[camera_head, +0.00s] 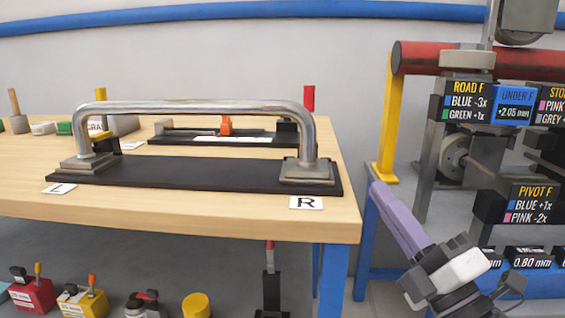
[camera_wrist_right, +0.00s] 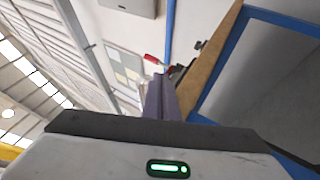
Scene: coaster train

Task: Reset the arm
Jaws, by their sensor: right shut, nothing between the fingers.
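My right gripper (camera_head: 382,192) shows in the head view at the lower right, with its wrist low in the picture. Its long purple fingers point up and to the left, past the right end of the wooden table. The fingers are shut together with nothing between them. In the right wrist view the closed purple fingers (camera_wrist_right: 160,92) stand out beyond the dark gripper body, apart from the table seen at the right. My left gripper is not in view.
The wooden table (camera_head: 200,211) carries a black board (camera_head: 190,172) with a big metal handle (camera_head: 200,106). A blue-framed rack with a red roller (camera_head: 420,58) and dark label blocks (camera_head: 468,100) stands at right. Coloured blocks (camera_head: 84,302) sit below the table. Floor shows between table and rack.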

